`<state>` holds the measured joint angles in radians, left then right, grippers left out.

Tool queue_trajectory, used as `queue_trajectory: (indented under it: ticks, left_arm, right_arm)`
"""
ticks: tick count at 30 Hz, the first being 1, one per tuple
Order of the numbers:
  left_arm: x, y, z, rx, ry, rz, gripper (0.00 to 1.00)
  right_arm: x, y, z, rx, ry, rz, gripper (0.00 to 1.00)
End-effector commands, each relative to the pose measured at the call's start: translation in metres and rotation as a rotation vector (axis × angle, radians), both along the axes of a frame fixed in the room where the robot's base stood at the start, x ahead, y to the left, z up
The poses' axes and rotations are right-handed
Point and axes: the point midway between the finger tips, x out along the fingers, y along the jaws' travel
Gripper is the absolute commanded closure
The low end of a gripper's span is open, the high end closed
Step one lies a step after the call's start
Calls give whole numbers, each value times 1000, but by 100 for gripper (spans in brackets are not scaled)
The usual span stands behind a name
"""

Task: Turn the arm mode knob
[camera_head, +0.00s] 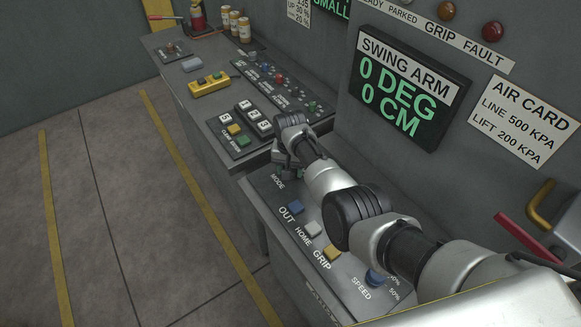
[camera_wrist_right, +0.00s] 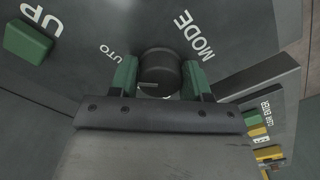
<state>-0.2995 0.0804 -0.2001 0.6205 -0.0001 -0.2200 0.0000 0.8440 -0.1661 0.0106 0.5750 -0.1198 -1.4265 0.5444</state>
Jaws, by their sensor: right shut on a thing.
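The arm mode knob (camera_wrist_right: 160,68) is a dark round knob with a pale pointer line that points left in the right wrist view. The word MODE is printed above right of it, and a partly covered label reading "UTO" is at its upper left. My right gripper (camera_wrist_right: 158,84) has its two green-padded fingers on either side of the knob and is shut on it. In the head view my right gripper (camera_head: 286,160) reaches down to the panel by the MODE label and hides most of the knob. My left gripper is in neither view.
A green UP button (camera_wrist_right: 28,40) lies left of the knob. Blue OUT (camera_head: 296,206), white HOME (camera_head: 312,228) and yellow GRIP (camera_head: 332,252) buttons and a blue SPEED knob (camera_head: 374,277) are nearer. The swing arm display (camera_head: 404,90) reads 0 DEG, 0 CM.

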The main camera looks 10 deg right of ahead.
Motion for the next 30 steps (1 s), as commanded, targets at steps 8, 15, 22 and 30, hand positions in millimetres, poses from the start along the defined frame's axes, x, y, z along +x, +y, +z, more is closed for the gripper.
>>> queue_trajectory:
  ticks: [8, 15, 22, 30]
  left_arm:
    - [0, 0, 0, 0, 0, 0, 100]
    - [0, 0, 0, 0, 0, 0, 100]
    - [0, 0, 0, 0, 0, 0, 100]
    - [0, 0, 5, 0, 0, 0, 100]
  right_arm:
    - [1, 0, 1, 1, -3, -4, 76]
    - [1, 0, 1, 1, -1, -3, 27]
    - [0, 0, 0, 1, -1, -3, 27]
    - [1, 0, 24, 1, -5, -3, 27]
